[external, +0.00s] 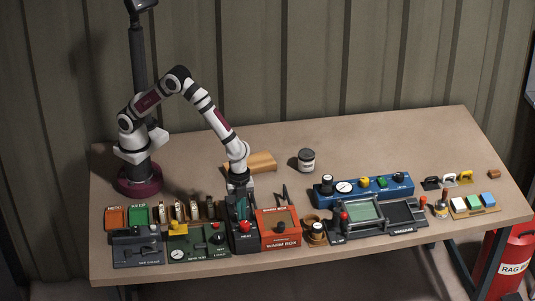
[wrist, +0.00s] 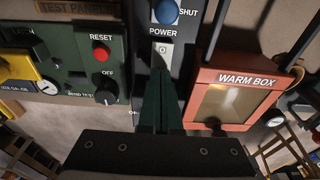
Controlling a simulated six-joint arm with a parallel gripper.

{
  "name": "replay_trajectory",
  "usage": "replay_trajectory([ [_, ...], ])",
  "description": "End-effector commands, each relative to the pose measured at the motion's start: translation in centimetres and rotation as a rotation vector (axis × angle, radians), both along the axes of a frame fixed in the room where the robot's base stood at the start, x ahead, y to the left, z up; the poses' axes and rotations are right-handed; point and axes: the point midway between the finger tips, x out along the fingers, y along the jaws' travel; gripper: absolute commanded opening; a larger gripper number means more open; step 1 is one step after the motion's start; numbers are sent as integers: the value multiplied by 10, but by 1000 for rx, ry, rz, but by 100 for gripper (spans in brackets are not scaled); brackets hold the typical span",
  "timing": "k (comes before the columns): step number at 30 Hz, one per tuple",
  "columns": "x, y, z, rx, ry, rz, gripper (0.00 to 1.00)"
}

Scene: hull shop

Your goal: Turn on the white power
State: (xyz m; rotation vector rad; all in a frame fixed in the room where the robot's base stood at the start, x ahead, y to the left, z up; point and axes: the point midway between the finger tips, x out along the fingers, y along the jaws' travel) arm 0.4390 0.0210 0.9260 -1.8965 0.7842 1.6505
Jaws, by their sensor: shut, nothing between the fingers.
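The white power switch (wrist: 162,50) sits under the word POWER on a dark panel (wrist: 142,25) in the wrist view. It is a small pale rocker with a dark mark on it. My gripper (wrist: 162,72) has its dark green fingers shut together with nothing between them. The fingertips are just below the switch in the picture; I cannot tell whether they touch it. The fingers cover the panel below the switch. In the external view my gripper (external: 240,206) points down at the dark unit (external: 244,243) left of the warm box, and the switch is hidden there.
A blue knob (wrist: 166,11) marked SHUT sits just above the switch. The red warm box (wrist: 205,105) is close on the right. A green panel with a red RESET button (wrist: 101,54) and a black knob (wrist: 106,92) is on the left. The table's back right (external: 430,135) is clear.

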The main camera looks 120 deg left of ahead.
Motion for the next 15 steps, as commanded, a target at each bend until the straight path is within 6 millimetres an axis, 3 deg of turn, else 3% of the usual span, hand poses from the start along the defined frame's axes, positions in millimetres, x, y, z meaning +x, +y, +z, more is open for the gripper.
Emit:
replay_trajectory([
  [15, 2, -2, -4, -1, -1, 0, 0],
])
